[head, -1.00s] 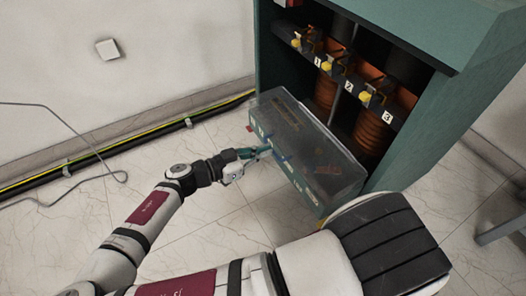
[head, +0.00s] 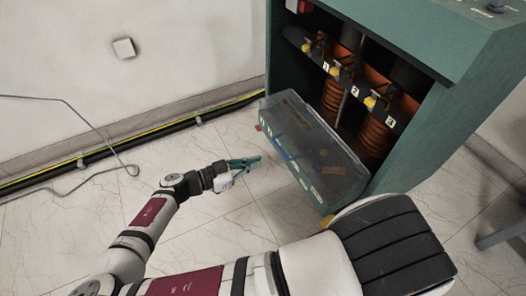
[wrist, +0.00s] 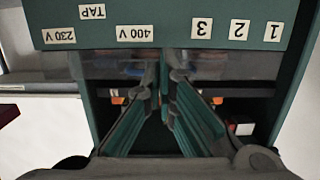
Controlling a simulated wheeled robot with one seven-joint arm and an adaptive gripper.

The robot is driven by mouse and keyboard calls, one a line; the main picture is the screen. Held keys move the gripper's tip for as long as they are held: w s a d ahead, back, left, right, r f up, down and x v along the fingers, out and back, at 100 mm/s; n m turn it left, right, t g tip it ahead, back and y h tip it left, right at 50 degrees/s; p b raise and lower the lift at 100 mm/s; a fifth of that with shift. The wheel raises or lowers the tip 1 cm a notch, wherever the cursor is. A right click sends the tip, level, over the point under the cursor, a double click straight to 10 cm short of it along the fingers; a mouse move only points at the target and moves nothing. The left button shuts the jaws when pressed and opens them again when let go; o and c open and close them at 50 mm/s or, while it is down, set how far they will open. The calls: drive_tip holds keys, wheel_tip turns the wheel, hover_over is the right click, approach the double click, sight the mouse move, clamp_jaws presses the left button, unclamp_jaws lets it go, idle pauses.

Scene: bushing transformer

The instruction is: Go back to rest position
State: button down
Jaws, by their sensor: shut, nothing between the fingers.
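My gripper (head: 247,163) has teal finger pads and is at the end of my white and dark red arm. It is shut and empty, in the air to the left of the transformer cabinet's clear cover (head: 318,150). A gap of floor shows between the fingertips and the cover in the head view. In the wrist view my gripper's fingers (wrist: 165,82) point toward the green label panel (wrist: 270,12), which reads upside down with 230 V, 400 V, TAP, 1, 2 and 3.
The green transformer cabinet (head: 468,62) stands open-fronted at the right, with orange-brown coils (head: 378,137) and yellow-tipped terminals inside. Black and yellow-green cables (head: 140,143) run along the wall base. A thin grey cable (head: 60,98) lies at the left. The tiled floor around my gripper is clear.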

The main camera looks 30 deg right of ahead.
drive_tip(key=shift+a+f, duration=0.55)
drive_tip(key=shift+f, duration=0.1)
drive_tip(key=shift+s, duration=0.15)
drive_tip(key=s+a+r+n+g+y, duration=0.35)
drive_tip(key=s+r+y, duration=0.3)
drive_tip(key=r, duration=0.45)
drive_tip(key=s+a+r+n+g+y, duration=0.25)
drive_tip(key=s+r+n+y, duration=0.2)
drive_tip(key=r+y, duration=0.45)
drive_tip(key=s+d+r+n+t, duration=0.3)
drive_tip(key=s+r+n, duration=0.2)
drive_tip(key=s+r, duration=0.3)
drive_tip(key=s+d+r+n+t, duration=0.3)
drive_tip(key=s+d+r+n, duration=0.1)
drive_tip(key=s+r, duration=0.5)
wheel_tip(320, 180, up, 33)
drive_tip(key=t+p, duration=0.4)
drive_tip(key=p, duration=2.7)
drive_tip(key=shift+d+n+y+p, duration=0.25)
drive_tip(key=shift+n+y+p, duration=0.05)
drive_tip(key=shift+n+y, duration=0.1)
